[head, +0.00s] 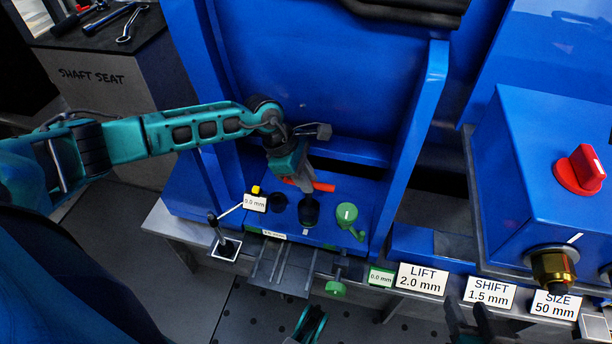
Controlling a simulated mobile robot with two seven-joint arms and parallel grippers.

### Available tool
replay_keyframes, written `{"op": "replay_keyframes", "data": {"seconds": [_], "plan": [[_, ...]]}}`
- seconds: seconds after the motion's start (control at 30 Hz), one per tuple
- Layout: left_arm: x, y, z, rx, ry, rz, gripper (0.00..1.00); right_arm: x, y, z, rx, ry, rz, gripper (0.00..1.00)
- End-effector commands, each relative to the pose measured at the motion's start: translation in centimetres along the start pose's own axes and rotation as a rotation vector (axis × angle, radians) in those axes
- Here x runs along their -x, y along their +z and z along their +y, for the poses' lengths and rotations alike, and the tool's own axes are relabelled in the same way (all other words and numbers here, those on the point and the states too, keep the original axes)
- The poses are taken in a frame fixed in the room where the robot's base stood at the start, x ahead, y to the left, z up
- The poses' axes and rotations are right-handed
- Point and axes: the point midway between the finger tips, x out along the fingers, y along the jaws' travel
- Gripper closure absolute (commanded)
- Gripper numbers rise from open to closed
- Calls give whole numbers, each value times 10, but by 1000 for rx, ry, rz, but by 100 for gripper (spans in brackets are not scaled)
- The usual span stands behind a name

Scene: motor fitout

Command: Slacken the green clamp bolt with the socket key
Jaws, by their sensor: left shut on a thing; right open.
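My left gripper (304,186) is shut on the socket key (324,187), a tool with an orange-red cross handle. A black round piece (309,212) is directly below the gripper; I cannot tell whether it is the key's socket or a part of the bench. A green round-headed part with a side arm (347,213) is just right of it, apart from the key. Another green knob (335,289) is on a screw at the front edge. I cannot tell which green part is the clamp bolt. My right gripper (470,322) is open and empty at the bottom edge, partly cut off.
Blue upright walls flank the work area, with a blue plate (411,170) on the right. A black knob (279,202) and small lever (224,226) are to the left. A blue box with a red knob (582,170) stands right. Tools lie on the shaft seat bench (101,74).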

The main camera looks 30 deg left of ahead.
Motion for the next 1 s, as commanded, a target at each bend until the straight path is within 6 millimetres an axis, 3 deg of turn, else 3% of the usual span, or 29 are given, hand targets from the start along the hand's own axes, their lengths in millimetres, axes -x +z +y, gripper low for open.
{"op": "replay_keyframes", "data": {"seconds": [1.0], "plan": [[-18,-7,-1,-1,1,-2,100,-3,1,0,2,-1,6,57]]}}
